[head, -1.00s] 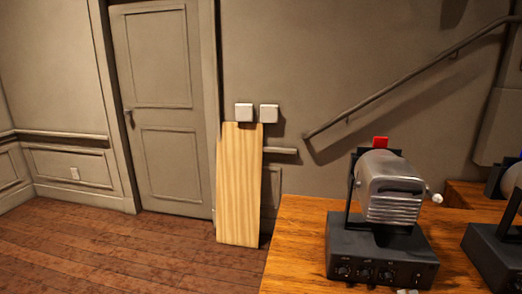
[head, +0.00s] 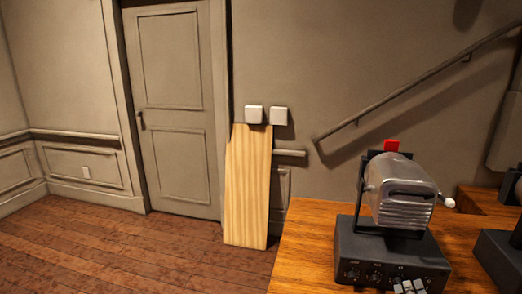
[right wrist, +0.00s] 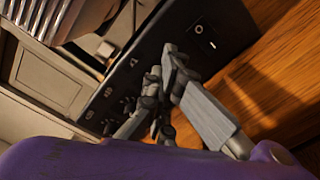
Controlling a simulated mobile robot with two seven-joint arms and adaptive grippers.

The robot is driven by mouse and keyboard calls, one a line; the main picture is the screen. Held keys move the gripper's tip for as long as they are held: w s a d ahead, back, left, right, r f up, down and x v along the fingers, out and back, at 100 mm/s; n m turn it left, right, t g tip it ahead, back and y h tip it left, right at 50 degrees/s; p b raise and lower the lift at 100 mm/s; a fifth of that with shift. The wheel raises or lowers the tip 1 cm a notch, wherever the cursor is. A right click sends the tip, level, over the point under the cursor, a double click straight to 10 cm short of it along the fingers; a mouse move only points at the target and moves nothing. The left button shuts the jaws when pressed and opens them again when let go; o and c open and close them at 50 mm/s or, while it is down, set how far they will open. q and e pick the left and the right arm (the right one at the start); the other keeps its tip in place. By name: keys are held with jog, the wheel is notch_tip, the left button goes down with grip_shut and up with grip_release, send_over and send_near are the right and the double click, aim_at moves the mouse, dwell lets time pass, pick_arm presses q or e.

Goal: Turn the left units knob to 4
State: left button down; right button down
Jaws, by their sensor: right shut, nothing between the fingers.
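A black mixing unit (head: 385,252) with a silver ribbed drum (head: 402,190) on top stands on the wooden desk. Its front panel carries a row of small dark knobs (head: 352,273) with labels too small to read. I cannot tell the knobs' settings. My right gripper (head: 408,286) shows at the bottom edge of the head view, in front of the panel's right part. In the right wrist view, the grey fingers of my right gripper (right wrist: 172,75) are shut and empty close to the panel (right wrist: 175,35). They partly hide the knobs; contact cannot be told. My left gripper is not in view.
A rocker switch (right wrist: 203,37) is on the panel beside the fingers in the right wrist view. A second dark unit (head: 500,255) stands at the right edge. The desk (head: 310,235) is bare left of the mixing unit.

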jog(key=shift+w+a+r+b, duration=0.2)
jog(key=shift+w+a+b, duration=0.05)
jog(key=shift+a+b, duration=0.1)
dwell(0.4)
jog(key=shift+a, duration=0.15)
jog(key=shift+f+b, duration=0.4)
jog(key=shift+f, duration=0.15)
jog(key=shift+d+f, duration=0.15)
jog(key=shift+d, duration=0.05)
jog(key=shift+d+f, duration=0.1)
jog(key=shift+d, duration=0.05)
dwell(0.4)
jog(key=shift+s+d, duration=0.1)
jog(key=shift+d, duration=0.15)
jog(key=shift+s+f, duration=0.1)
jog(key=shift+s, duration=0.25)
jog(key=v, duration=0.5)
jog(key=shift+s+d, duration=0.15)
